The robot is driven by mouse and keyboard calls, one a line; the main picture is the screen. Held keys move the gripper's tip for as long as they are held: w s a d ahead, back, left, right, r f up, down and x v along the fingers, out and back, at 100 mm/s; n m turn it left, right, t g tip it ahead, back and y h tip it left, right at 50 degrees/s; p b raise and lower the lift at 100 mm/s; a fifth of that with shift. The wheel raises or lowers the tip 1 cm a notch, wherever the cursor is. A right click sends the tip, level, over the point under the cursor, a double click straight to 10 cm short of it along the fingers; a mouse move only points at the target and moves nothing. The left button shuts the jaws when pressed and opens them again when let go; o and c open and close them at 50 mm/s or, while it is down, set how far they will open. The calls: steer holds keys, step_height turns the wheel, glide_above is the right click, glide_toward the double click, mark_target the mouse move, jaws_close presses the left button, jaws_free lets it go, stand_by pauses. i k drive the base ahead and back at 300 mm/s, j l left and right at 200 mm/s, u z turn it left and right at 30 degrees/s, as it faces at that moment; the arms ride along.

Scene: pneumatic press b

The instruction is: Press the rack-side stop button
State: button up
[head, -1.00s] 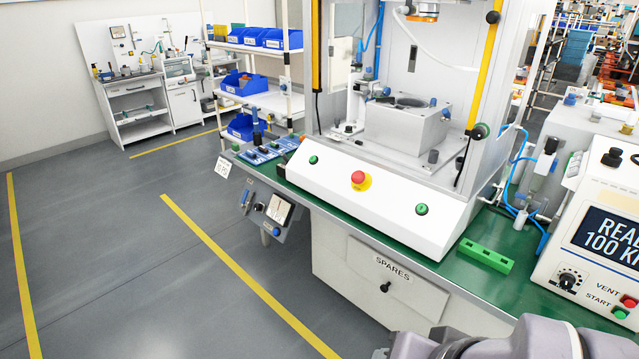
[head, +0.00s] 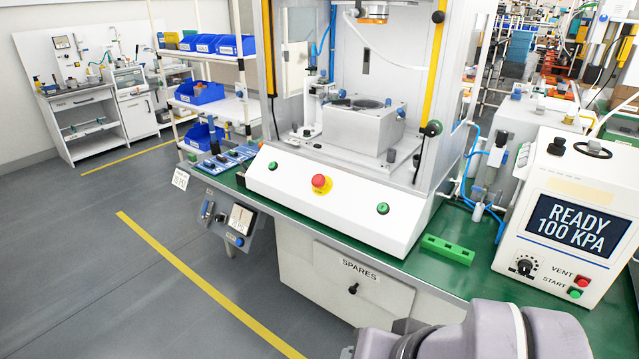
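A red mushroom stop button (head: 319,182) on a yellow ring sits in the middle of the press's white sloped panel (head: 345,212). A green button sits on each side of it, one at left (head: 272,165) and one at right (head: 383,208). The rack (head: 245,105) with blue bins stands left of the press. I see no other red mushroom button, and no label tells whether this one is rack-side. Grey links of my arm show at the bottom right, well in front of the panel. My gripper is not in view.
A white tester (head: 560,183) reading "READY 100 KPA" stands at right, with a red VENT button (head: 582,281) and a green START button (head: 575,294). A green block (head: 447,249) lies on the bench. A small control box (head: 229,222) hangs at the bench's left end. Floor at left is clear.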

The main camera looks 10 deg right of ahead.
mark_target(317, 178)
steer(key=k+l, duration=0.1)
steer(key=k, duration=0.8)
steer(key=i, duration=0.6)
steer(key=i+l+u, duration=0.15)
steer(key=i, duration=1)
steer(key=i+l+u, duration=0.1)
steer(key=i, duration=0.5)
steer(key=i+l+u, duration=0.1)
steer(key=i+l, duration=0.15)
steer(key=i, duration=0.35)
